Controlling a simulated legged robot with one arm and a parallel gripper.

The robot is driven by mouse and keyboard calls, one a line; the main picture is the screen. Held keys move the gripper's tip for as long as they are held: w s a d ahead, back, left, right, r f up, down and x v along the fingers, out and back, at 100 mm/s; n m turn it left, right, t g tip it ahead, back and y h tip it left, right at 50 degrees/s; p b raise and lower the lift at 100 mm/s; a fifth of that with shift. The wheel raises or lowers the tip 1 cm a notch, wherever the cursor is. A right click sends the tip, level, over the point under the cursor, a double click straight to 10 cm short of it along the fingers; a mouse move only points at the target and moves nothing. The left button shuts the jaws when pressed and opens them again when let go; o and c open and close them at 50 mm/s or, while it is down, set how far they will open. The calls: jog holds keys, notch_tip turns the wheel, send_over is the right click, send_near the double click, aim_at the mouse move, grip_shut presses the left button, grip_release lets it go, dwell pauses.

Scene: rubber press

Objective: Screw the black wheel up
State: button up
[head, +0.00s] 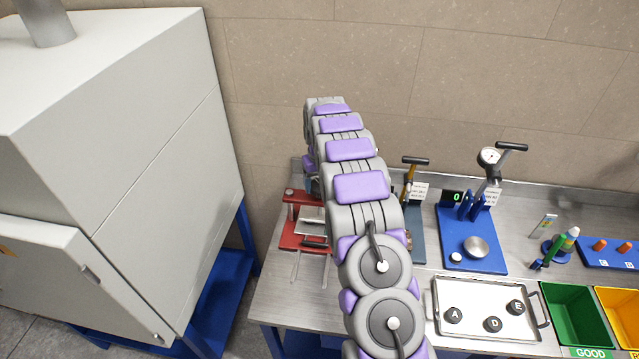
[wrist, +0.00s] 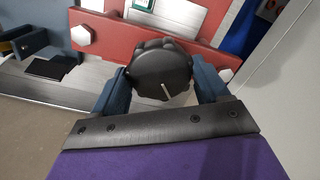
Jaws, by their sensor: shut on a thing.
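The black wheel (wrist: 160,72) shows in the middle of the wrist view, with a lobed rim and a pale line on its face. My gripper (wrist: 163,88) is shut on it, with one blue-grey finger on each side. Behind the wheel is the red crossbar (wrist: 115,40) of the press, with a white hexagonal bolt head on its left. In the head view my arm hides the wheel and the gripper. Part of the red press (head: 292,240) shows just left of my arm on the steel table.
A large grey cabinet (head: 130,130) stands at the left. Right of my arm are a blue gauge stand (head: 487,240), a metal tray (head: 478,331) with several black discs, and green (head: 572,312) and yellow (head: 625,310) bins. The wall is close behind the table.

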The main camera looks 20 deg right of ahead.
jog(key=n, duration=0.6)
jog(key=shift+w+r+n, duration=0.2)
jog(key=shift+n, duration=0.1)
jog(key=n, duration=1.2)
jog(key=shift+n, duration=0.3)
jog(key=n, duration=0.5)
jog(key=shift+n, duration=0.3)
jog(key=o, duration=1.1)
jog(key=shift+s+f, duration=0.1)
jog(key=shift+s, duration=0.05)
jog(key=shift+c, duration=0.2)
